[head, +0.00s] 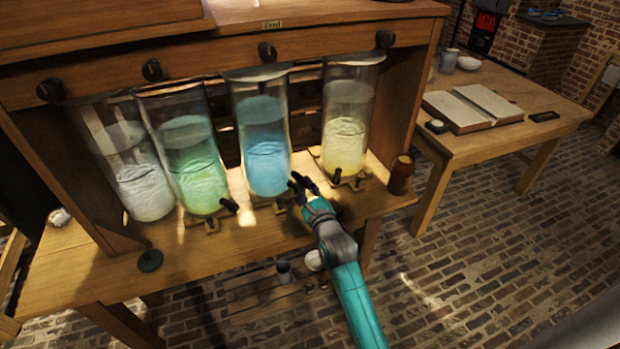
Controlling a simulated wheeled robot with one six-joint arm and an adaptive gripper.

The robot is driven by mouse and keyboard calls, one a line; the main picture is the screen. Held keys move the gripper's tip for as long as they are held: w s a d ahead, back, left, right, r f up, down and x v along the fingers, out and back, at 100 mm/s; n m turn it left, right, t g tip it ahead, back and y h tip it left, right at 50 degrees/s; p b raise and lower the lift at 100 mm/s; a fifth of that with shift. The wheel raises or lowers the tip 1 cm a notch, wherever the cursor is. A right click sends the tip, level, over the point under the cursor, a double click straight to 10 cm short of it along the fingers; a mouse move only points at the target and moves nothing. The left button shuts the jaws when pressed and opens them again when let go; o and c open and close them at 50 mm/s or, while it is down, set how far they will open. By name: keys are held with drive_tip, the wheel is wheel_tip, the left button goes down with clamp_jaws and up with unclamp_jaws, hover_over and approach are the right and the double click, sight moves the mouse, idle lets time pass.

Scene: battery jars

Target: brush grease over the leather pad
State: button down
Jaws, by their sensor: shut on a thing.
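My gripper (303,184) has dark fingers and a teal arm behind it. It is just right of the lower part of the blue jar (263,140), above the front of the wooden bench (222,247). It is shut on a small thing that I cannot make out. I cannot pick out a brush, grease or a leather pad for certain. A dark green disc (150,261) lies on the bench at the front left. A brown cylinder (401,174) stands at the bench's right end.
A clear jar (137,175), a green jar (193,165) and a yellow jar (345,125) stand beside the blue one, with dark taps low in front. A side table (545,132) at right holds an open book (470,108). Brick floor is open at the lower right.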

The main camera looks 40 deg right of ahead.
drive_tip(key=shift+d+f, duration=1.1)
drive_tip(key=shift+f, duration=0.25)
